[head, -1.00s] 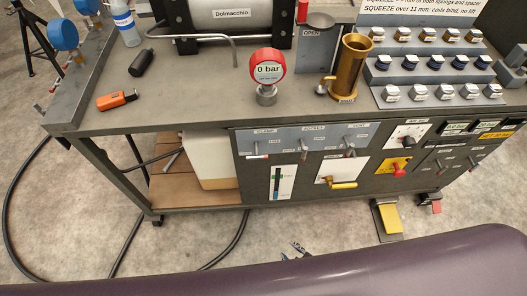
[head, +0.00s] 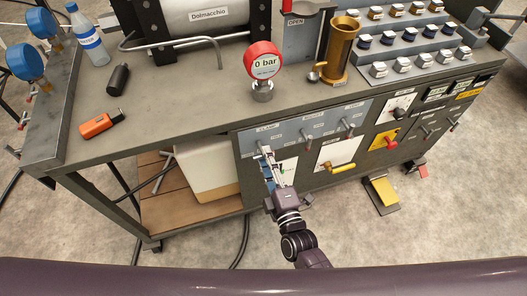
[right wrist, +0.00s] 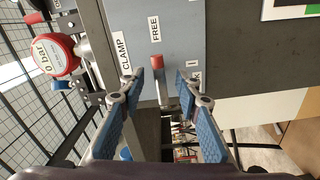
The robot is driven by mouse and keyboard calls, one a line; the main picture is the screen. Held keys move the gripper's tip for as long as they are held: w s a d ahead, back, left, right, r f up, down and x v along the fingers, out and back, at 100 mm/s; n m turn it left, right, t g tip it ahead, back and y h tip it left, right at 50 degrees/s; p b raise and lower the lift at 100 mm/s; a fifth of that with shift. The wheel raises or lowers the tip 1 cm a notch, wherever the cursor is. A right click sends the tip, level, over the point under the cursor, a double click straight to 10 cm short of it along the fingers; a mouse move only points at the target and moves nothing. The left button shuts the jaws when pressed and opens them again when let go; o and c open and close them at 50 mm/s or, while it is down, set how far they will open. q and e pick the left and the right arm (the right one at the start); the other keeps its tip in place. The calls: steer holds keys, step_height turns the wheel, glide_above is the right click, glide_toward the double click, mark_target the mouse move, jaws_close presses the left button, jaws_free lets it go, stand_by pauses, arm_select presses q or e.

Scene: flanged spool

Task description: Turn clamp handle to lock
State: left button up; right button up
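The clamp handle (right wrist: 159,82) is a slim metal lever with a red tip in the right wrist view, on the grey panel below the bench top. Its red tip shows near the FREE label (right wrist: 154,29); the CLAMP label (right wrist: 123,51) is to the left. Another label, ending in K, is partly hidden behind a finger. My right gripper (right wrist: 160,78) is open, with one blue-padded finger on each side of the handle; I see gaps on both sides. In the head view my right gripper (head: 266,160) is at the panel's left end and largely covers the handle. My left gripper is not in view.
Similar levers (head: 308,137) sit to the right on the panel. A yellow handle (head: 343,168) is lower right. The red 0 bar gauge (head: 263,62) and brass cylinder (head: 339,50) stand on the bench top above. The floor in front is mostly clear.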

steer(key=shift+x, duration=1.45)
steer(key=shift+s, duration=0.1)
steer(key=shift+c, duration=0.6)
